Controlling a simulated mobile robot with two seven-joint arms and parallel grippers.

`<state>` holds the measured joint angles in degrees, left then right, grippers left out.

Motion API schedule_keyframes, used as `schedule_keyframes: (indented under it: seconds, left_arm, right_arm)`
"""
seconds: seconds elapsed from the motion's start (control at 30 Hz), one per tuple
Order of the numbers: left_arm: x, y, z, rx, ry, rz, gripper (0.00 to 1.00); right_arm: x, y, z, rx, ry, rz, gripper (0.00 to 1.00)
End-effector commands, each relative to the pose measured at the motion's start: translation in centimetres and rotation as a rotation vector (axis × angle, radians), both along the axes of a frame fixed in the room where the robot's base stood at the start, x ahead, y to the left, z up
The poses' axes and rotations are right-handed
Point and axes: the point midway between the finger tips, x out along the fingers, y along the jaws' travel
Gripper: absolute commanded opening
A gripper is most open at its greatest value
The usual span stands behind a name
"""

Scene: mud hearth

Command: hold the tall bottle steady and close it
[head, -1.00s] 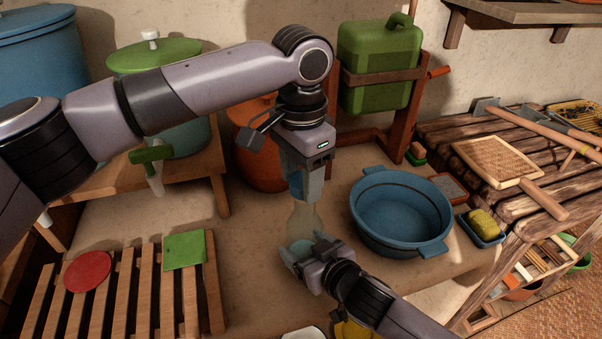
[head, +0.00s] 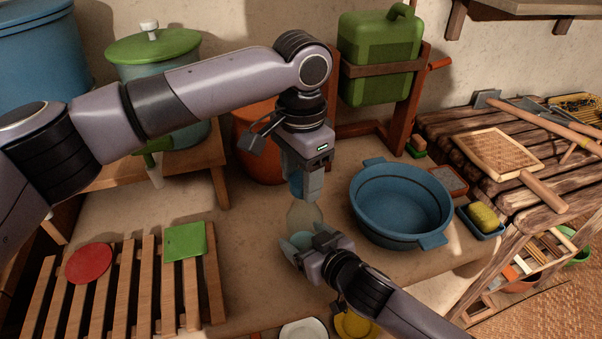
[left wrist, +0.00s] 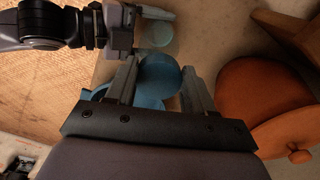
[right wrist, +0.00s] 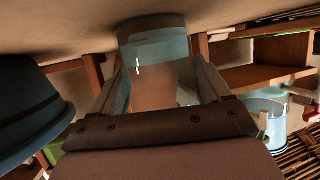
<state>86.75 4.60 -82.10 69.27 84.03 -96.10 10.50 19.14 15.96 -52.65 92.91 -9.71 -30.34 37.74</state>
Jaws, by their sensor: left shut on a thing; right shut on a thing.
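The tall bottle (head: 304,215) is clear and stands upright on the earthen ledge. My right gripper (head: 294,246) is shut around its lower body from the front. In the right wrist view the bottle (right wrist: 155,88) sits between the fingers, with a pale blue band near its base. My left gripper (head: 307,188) points down and is shut on a round blue cap (head: 296,184). The cap also shows between the left fingers in the left wrist view (left wrist: 160,75). It is at the bottle's top; I cannot tell whether they touch, as the fingers partly hide the mouth.
A blue basin (head: 370,225) stands close at the right. An orange pot (head: 258,165) is behind the left gripper. A slatted rack (head: 130,295) with a red disc (head: 89,263) and a green square (head: 185,242) lies left. A white dish (head: 304,331) and a yellow one (head: 355,326) are in front.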

Motion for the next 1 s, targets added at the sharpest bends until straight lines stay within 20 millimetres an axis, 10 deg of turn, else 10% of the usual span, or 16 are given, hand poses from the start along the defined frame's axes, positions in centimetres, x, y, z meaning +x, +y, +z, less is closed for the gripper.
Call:
schedule_keyframes:
  seconds: [0.53,0.57,0.67,1.0]
  left_arm:
    - [0.0,0.0,-1.1,-0.001,0.001,-0.002,0.25]
    - [0.0,0.0,-1.1,-0.001,0.001,-0.003,0.25]
    - [0.0,0.0,-1.1,-0.001,0.0,-0.017,0.25]
    - [0.3,0.1,-1.1,-0.003,0.001,-0.437,0.25]
  right_arm:
    - [0.0,0.0,0.0,0.0,0.0,0.0,0.22]
    - [0.0,0.0,0.0,0.0,0.0,0.0,0.0]
    - [0.0,0.0,0.0,0.0,0.0,0.0,0.0]
    - [0.0,0.0,0.0,0.0,0.0,0.0,0.0]
